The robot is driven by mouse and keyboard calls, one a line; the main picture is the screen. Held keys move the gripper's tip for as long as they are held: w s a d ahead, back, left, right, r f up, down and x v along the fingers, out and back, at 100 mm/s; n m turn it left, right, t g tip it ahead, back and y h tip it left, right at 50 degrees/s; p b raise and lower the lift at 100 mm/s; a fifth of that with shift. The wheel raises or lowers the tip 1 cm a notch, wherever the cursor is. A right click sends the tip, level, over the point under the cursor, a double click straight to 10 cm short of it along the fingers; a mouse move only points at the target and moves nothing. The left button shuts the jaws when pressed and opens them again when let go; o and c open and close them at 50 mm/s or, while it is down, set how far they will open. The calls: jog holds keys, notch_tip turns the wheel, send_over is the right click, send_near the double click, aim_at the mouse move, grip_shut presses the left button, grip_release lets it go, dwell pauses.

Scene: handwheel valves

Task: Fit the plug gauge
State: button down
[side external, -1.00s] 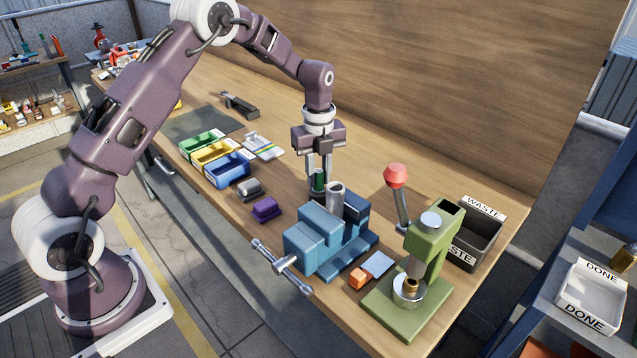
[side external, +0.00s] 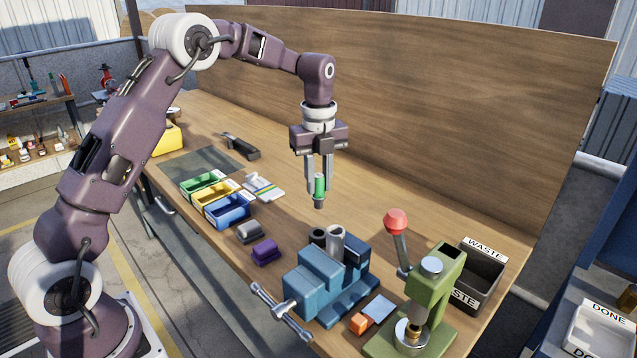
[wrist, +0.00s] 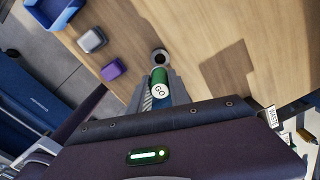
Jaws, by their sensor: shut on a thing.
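The plug gauge (side external: 320,186) has a green handle and a grey lower end. My gripper (side external: 319,182) is shut on it and holds it upright in the air, above and behind the vise. In the wrist view the gauge (wrist: 159,85) shows its end marked GO. The blue vise (side external: 325,278) holds an upright grey hollow cylinder (side external: 335,240). A dark round holder (side external: 317,237) stands just behind the vise, partly hidden by it. The gauge's lower end is clear of both. A round piece with a dark hole (wrist: 160,57) shows beyond the gauge in the wrist view.
A green press (side external: 425,300) with a red-knobbed lever stands right of the vise, before the WASTE bin (side external: 480,270). Purple (side external: 265,251) and grey (side external: 249,232) blocks and coloured bins (side external: 228,210) lie left. A wooden panel (side external: 420,110) backs the bench.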

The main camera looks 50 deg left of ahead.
jog(key=s+d+r, duration=0.8)
jog(key=d+r, duration=0.5)
jog(key=shift+s, duration=0.1)
jog(key=shift+f, duration=3)
jog(key=shift+f, duration=1.65)
jog(key=c, duration=1.1)
grip_release()
jog(key=shift+c, duration=0.2)
